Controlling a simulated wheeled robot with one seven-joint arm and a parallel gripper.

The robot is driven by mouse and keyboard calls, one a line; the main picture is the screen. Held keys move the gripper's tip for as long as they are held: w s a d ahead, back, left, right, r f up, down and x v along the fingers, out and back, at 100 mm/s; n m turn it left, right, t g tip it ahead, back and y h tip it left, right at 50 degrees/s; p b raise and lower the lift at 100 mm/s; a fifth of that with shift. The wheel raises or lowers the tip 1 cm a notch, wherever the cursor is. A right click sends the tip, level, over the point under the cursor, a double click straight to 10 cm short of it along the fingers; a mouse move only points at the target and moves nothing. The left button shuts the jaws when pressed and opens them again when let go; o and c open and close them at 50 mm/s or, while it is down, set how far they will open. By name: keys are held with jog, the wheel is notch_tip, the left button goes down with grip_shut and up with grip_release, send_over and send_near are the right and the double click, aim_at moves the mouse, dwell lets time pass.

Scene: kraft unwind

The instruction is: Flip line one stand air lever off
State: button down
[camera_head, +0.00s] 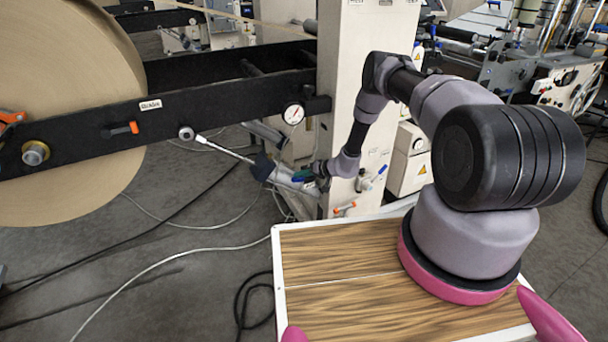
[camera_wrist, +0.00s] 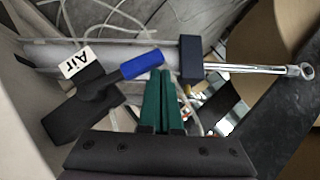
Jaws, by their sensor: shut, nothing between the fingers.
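In the wrist view, a blue-handled lever (camera_wrist: 141,65) sits on a black valve body (camera_wrist: 88,108) beside a white tag reading "Air" (camera_wrist: 79,62). The handle points to the right and slightly up in that view. My gripper (camera_wrist: 161,74) has its two green fingers shut together with nothing between them. The fingertips are right beside the free end of the blue handle; I cannot tell whether they touch it. In the head view my gripper (camera_head: 303,176) is small, low beside the pale column, and the lever there is too small to make out clearly.
A pale column (camera_head: 366,75) stands behind my gripper. A black beam (camera_head: 85,134) with an orange lever (camera_head: 123,129) and a gauge (camera_head: 293,113) crosses a large kraft roll (camera_head: 65,60). In the wrist view, a chrome ratchet-like rod (camera_wrist: 250,69) runs right from a dark block (camera_wrist: 190,60). Hoses lie on the floor.

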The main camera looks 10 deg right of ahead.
jog(key=shift+s+a+f, duration=0.15)
jog(key=shift+a+f, duration=0.35)
jog(key=shift+f, duration=0.35)
